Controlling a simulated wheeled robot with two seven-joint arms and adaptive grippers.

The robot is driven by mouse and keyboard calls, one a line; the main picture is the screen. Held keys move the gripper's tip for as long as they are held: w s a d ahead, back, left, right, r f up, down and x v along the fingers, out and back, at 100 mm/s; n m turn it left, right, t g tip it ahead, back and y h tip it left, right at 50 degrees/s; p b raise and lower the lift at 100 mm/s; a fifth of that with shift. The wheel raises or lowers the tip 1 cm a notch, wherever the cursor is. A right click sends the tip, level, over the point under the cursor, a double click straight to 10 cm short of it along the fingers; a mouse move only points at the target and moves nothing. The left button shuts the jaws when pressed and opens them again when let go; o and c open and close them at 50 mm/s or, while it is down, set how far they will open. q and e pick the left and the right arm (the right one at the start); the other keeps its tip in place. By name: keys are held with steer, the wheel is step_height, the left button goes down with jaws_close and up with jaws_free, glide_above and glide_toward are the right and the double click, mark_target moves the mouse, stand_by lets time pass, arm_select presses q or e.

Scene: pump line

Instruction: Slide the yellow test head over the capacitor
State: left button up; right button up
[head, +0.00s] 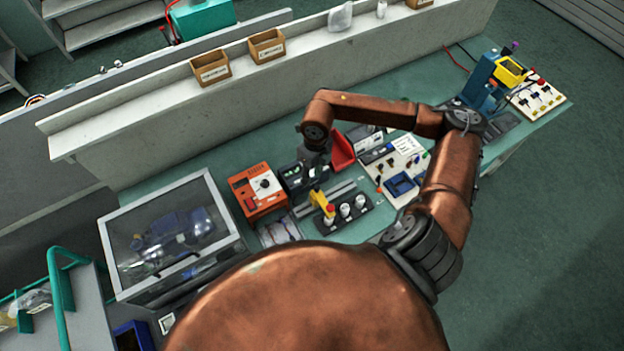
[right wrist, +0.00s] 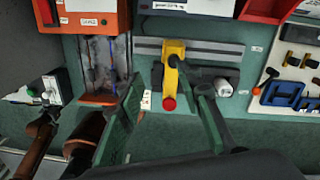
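The yellow test head (head: 319,198), with a red knob, stands at the left end of a black holder (head: 352,222) on the bench. White capped cylinders, likely capacitors, stand in this holder; one (head: 345,210) is in the middle and another (head: 360,201) at the right. A third shows just below the red knob. My right gripper (head: 318,172) is above and behind the test head. In the right wrist view its green fingers (right wrist: 169,88) are spread, with the yellow test head (right wrist: 173,73) between them in the picture; contact cannot be told.
An orange meter box (head: 258,190) and a glass-lidded case (head: 170,235) stand left of the holder. A red bin (head: 342,150) is behind it. A white board with a blue tray (head: 400,185) lies to the right. A metal rail (right wrist: 195,46) runs behind the test head.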

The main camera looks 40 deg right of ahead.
mark_target(316, 186)
steer(key=shift+d+h, duration=0.3)
steer(key=shift+d, duration=0.5)
steer(key=shift+d+f, duration=0.15)
steer(key=shift+f, duration=0.25)
steer(key=shift+f+p, duration=0.75)
steer(key=shift+f, duration=2.65)
steer(key=shift+c, duration=0.3)
jaws_close()
